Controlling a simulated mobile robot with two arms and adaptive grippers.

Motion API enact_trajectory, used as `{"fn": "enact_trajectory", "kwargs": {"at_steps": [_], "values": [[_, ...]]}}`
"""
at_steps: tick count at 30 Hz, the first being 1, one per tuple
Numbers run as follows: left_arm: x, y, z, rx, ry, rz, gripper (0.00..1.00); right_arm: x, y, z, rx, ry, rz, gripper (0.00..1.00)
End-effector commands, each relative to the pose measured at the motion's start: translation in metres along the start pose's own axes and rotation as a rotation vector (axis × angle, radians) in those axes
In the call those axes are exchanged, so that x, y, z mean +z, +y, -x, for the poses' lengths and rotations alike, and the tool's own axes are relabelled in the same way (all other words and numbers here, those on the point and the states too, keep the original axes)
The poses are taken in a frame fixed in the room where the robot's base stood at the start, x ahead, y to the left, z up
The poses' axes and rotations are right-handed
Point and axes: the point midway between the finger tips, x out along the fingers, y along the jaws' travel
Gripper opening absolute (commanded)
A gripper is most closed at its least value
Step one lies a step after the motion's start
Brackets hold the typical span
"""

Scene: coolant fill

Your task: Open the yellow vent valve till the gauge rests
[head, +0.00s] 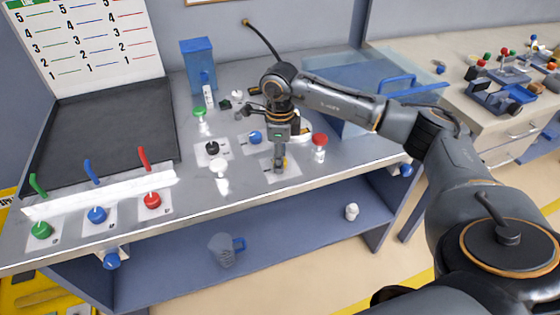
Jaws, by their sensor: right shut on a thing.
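My right gripper (279,165) comes down from above onto a small white plate on the bench. It is shut on the yellow vent valve, of which only a small yellow bit (285,162) shows beside the fingers. The rest of the valve is hidden by the gripper, so I cannot tell how far it is turned. I cannot make out a dial gauge; a white board (95,45) with numbered coloured marks stands at the back left. My left gripper is not in view.
Green, blue and red valves line the front left. A jug (224,249) stands on the shelf below.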

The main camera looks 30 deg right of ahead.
Motion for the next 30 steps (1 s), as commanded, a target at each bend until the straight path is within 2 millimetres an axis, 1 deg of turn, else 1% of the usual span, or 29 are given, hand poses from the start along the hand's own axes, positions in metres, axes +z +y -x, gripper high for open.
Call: {"fn": "enact_trajectory", "kwargs": {"at_steps": [1,9,23,24,27,30], "values": [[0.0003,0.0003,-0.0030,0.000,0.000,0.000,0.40,0.0000,-0.0005,-0.0009,-0.001,-0.001,0.019,0.03],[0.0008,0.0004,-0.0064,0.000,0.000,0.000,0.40,0.0002,-0.0004,0.0002,-0.001,-0.002,0.089,0.03],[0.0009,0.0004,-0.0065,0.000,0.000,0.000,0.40,0.0002,-0.0006,0.0009,-0.001,-0.002,0.100,0.03],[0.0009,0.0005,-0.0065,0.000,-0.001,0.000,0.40,0.0002,-0.0006,0.0009,-0.001,-0.002,0.099,0.41],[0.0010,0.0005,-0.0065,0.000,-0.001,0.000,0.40,0.0002,-0.0005,0.0008,-0.001,-0.002,0.099,0.58],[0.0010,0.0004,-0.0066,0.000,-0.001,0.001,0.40,0.0001,-0.0005,0.0006,-0.001,-0.001,0.099,0.58]]}}
